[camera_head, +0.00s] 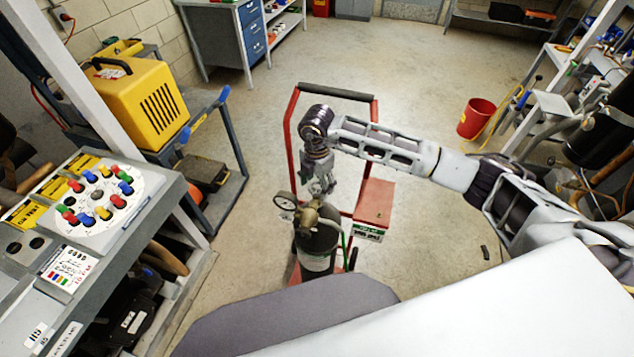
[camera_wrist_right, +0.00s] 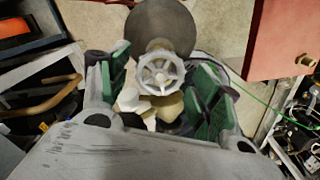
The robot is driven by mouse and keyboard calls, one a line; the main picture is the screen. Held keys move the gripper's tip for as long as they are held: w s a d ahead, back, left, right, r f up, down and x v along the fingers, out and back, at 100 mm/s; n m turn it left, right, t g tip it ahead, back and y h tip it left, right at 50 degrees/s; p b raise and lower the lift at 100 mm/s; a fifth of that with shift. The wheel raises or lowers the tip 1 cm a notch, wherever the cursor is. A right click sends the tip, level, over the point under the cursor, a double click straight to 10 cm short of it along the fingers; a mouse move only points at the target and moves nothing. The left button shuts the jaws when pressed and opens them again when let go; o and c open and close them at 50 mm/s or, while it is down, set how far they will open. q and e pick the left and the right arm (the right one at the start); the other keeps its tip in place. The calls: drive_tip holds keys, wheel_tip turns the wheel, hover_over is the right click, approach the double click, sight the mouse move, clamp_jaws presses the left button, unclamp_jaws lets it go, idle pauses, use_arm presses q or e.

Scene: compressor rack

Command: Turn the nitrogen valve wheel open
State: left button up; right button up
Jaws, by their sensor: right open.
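The nitrogen cylinder (camera_head: 318,240) is dark with a pale label and stands upright on a red cart. Its spoked grey valve wheel (camera_wrist_right: 160,73) shows in the right wrist view, in front of a brass valve body (camera_wrist_right: 168,105). In the head view the brass valve (camera_head: 312,214) sits on top of the cylinder with a round gauge (camera_head: 285,201) to its left. My right gripper (camera_head: 322,188) points down just above the valve. In the wrist view its green-padded fingers (camera_wrist_right: 162,90) are open, one on each side of the wheel. Contact cannot be told. My left gripper is not in view.
The red cart's frame (camera_head: 289,125) rises behind the cylinder, with a red box (camera_head: 374,203) on its right. A workbench with a colored-knob panel (camera_head: 98,200) is at left. A red bucket (camera_head: 476,118) stands at right. The floor behind is mostly clear.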

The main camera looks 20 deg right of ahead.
drive_tip(key=shift+m, duration=0.4)
drive_tip(key=shift+c, duration=0.3)
drive_tip(key=c, duration=0.7)
drive_tip(key=shift+c, duration=0.2)
drive_tip(key=shift+s+f+n, duration=0.1)
drive_tip(key=shift+f+n, duration=0.05)
drive_tip(key=shift+n, duration=1.6)
drive_tip(key=shift+s+f+n, duration=0.1)
drive_tip(key=shift+n, duration=1.65)
drive_tip(key=shift+w+r, duration=0.15)
drive_tip(key=shift+w+r+n, duration=0.1)
drive_tip(key=shift+n, duration=3.4)
